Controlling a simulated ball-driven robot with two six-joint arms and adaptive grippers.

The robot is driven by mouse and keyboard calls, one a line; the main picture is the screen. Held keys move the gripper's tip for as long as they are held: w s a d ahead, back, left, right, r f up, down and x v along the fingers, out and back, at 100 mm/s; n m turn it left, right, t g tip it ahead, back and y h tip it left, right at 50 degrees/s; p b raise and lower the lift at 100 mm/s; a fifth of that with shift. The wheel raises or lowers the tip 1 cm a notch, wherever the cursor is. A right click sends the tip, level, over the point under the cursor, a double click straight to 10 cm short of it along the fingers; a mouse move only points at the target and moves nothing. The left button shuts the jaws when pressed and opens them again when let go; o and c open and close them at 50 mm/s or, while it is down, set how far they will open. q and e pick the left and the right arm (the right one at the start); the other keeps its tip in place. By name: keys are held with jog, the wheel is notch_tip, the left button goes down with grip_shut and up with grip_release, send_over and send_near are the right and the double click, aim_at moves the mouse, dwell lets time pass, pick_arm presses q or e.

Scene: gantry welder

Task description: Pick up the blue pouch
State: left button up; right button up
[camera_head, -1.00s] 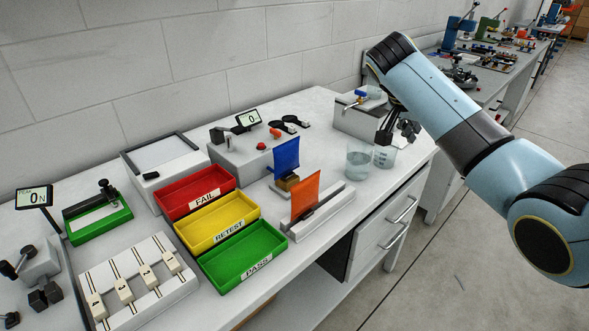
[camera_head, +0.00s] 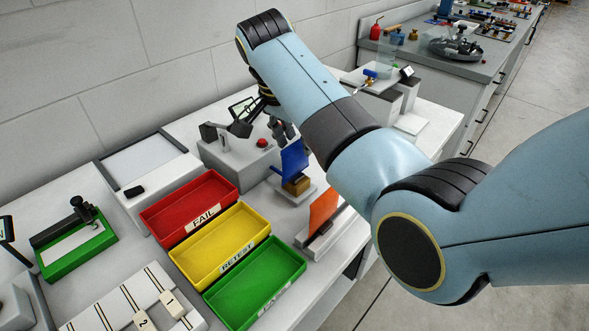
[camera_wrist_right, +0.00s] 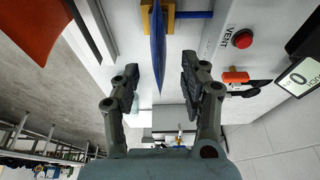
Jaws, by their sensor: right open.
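The blue pouch (camera_head: 294,160) stands upright in a tan block (camera_head: 297,186) on a white base, just right of the red FAIL bin. My right gripper (camera_head: 262,128) is open and empty, above and behind the pouch by the grey box. In the right wrist view, the pouch (camera_wrist_right: 158,45) shows edge-on between the two open fingers of my gripper (camera_wrist_right: 159,78). Whether the fingers touch it, I cannot tell; no grip shows. My left gripper is not in view.
An orange pouch (camera_head: 323,210) stands in a slotted holder close in front. The FAIL (camera_head: 190,207), RETEST (camera_head: 220,245) and PASS (camera_head: 255,283) bins lie to the left. A grey box with a red button (camera_head: 262,143) stands behind.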

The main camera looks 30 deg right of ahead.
aim_at(300, 159)
jog(key=shift+d+f, duration=0.1)
jog(key=shift+f, duration=0.3)
jog(key=shift+w+f, duration=0.1)
jog(key=shift+f, duration=0.25)
jog(key=x, duration=0.3)
jog(key=shift+f+p, duration=0.3)
jog(key=shift+f, duration=0.4)
jog(key=shift+c, duration=1.4)
jog(key=c, duration=0.5)
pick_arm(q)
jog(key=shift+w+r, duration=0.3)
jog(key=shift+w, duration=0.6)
pick_arm(e)
grip_shut()
